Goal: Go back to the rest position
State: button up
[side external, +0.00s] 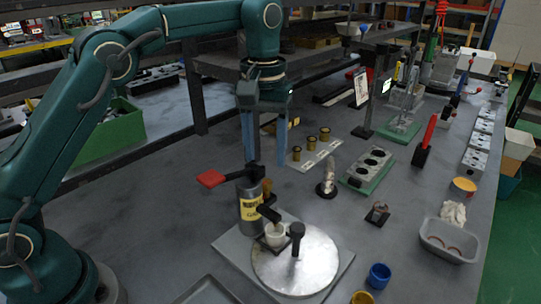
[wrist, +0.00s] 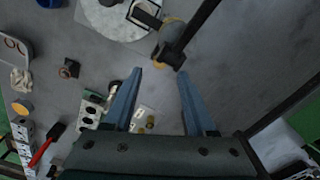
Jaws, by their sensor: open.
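My gripper (side external: 264,140) hangs above the bench, its two blue fingers pointing down and spread apart. In the wrist view its fingers (wrist: 158,102) are open with nothing between them. Below it in the side view stands a grey cylinder with a yellow label (side external: 250,207), with a red-ended lever (side external: 212,178) on top.
A valve block on a green base (side external: 368,170), a strip with several brass pieces (side external: 313,153) and a wrapped upright piece (side external: 328,178) stand to the right. A grey tub (side external: 449,240) and a blue cup (side external: 379,275) lie nearer. A dark shelf frame (side external: 192,88) stands behind my gripper.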

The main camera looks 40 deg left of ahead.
jog(key=s+a+r+t, duration=0.3)
jog(key=s+r, duration=0.7)
jog(key=s+f+m+t, duration=0.2)
jog(key=s+f+m, duration=0.2)
jog(key=s+f, duration=0.5)
jog(key=shift+s+a+m, duration=0.25)
jog(key=shift+a+m, duration=0.15)
